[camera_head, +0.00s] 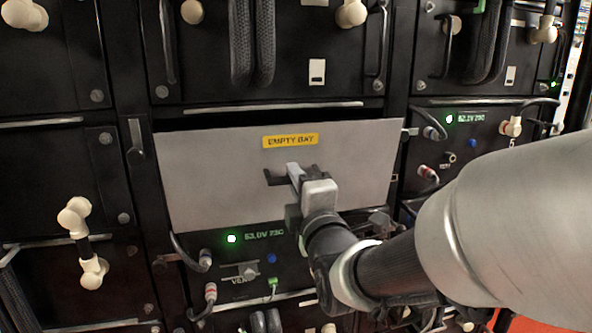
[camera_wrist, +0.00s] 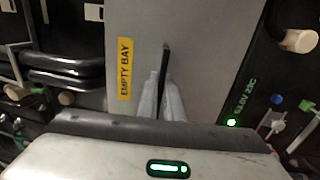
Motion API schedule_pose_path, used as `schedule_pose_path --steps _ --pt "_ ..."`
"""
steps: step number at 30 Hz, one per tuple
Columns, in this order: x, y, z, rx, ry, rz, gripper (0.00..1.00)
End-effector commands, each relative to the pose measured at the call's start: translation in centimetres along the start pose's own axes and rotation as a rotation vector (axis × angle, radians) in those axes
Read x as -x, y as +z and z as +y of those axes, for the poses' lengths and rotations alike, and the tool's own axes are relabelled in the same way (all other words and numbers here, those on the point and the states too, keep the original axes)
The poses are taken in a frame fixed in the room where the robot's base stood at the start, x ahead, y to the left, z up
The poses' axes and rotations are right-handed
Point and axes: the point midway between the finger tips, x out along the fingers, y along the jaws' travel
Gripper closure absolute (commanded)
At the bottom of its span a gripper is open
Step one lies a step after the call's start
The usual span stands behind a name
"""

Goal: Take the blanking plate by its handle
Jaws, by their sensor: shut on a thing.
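The blanking plate (camera_head: 215,175) is a flat grey panel in the middle of the rack in the head view, with a yellow "EMPTY BAY" label (camera_head: 290,141). It sits slightly tilted in the picture, with a dark gap along its top edge. Its dark handle (camera_head: 273,178) stands out below the label. My gripper (camera_head: 295,176) is at the handle, shut on it. In the wrist view the two light fingers (camera_wrist: 160,98) close on either side of the black handle (camera_wrist: 166,65), in front of the plate (camera_wrist: 190,35). My gripper and arm hide the plate's lower right part.
Black battery modules surround the plate. Below is a module with a green light (camera_head: 232,239) and cables; another lit module (camera_head: 449,119) is to the right. Black cable loops (camera_head: 252,45) hang above. A latch (camera_head: 136,136) is at the plate's left edge. Cream connectors (camera_head: 82,240) stick out at left.

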Motion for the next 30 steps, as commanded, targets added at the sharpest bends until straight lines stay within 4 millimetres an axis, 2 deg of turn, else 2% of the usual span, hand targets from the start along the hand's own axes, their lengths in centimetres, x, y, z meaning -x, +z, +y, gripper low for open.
schedule_pose_path --steps 15,30 --pt "2.1 0.0 0.6 0.0 0.008 0.0 1.0" --pt "2.2 0.0 0.7 0.0 0.008 0.0 1.0"
